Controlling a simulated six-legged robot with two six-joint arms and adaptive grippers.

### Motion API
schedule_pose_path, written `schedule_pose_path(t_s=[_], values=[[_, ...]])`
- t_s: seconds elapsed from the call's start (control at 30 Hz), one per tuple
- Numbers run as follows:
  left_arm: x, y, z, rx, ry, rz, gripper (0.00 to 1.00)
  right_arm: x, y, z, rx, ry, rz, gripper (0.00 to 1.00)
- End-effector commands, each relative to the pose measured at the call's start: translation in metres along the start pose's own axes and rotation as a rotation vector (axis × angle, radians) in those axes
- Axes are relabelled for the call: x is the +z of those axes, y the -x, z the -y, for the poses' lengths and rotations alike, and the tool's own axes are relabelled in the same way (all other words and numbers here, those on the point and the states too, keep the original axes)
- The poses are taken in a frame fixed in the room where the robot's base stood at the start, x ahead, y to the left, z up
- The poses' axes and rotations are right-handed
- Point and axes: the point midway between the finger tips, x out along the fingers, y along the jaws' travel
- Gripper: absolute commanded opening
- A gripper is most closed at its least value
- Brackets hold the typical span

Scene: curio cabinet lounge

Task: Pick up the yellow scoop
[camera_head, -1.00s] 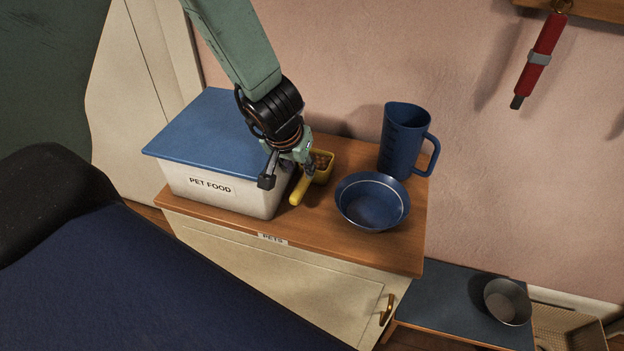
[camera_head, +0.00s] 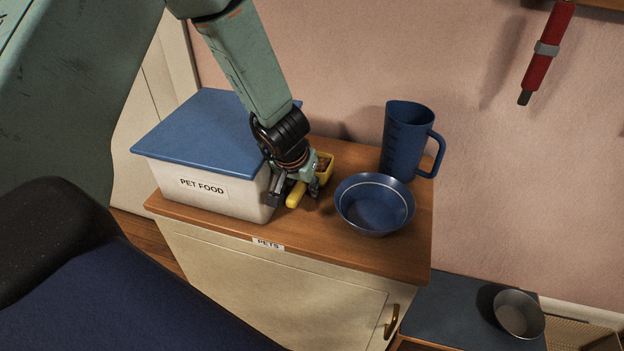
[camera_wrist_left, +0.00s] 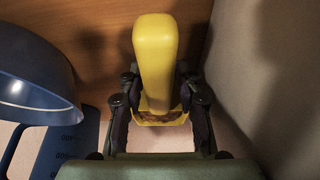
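The yellow scoop (camera_head: 296,194) lies on the wooden cabinet top, between the pet food box and the blue bowl. Its handle points toward the front, and its cup holds brown bits. My left gripper (camera_head: 294,193) is low over the scoop, with one finger on each side of the handle. In the left wrist view, the scoop handle (camera_wrist_left: 156,50) stands between the two open fingers (camera_wrist_left: 157,98), with small gaps that look clear of it. The scoop's cup is partly hidden by the gripper. My right gripper is not in view.
The pet food box (camera_head: 222,190) with a blue lid stands close on the left. The blue bowl (camera_head: 374,204) is close on the right, with a blue measuring jug (camera_head: 404,140) behind it. Bare cabinet top (camera_head: 330,240) lies in front.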

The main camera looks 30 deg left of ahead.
Motion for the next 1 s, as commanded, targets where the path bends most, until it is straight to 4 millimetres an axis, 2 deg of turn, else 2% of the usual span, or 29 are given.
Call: schedule_pose_path(t_s=[0.17, 0.57, 1.0], values=[[-0.0006, 0.001, -0.0002, 0.0, 0.0, 0.0, 0.34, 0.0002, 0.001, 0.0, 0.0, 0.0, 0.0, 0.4], [-0.0002, 0.001, -0.0002, 0.0, 0.0, 0.0, 0.0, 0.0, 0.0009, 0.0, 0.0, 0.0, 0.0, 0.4], [-0.0013, 0.0027, -0.0001, 0.0, 0.001, -0.001, 0.0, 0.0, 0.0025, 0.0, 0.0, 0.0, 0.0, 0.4]])
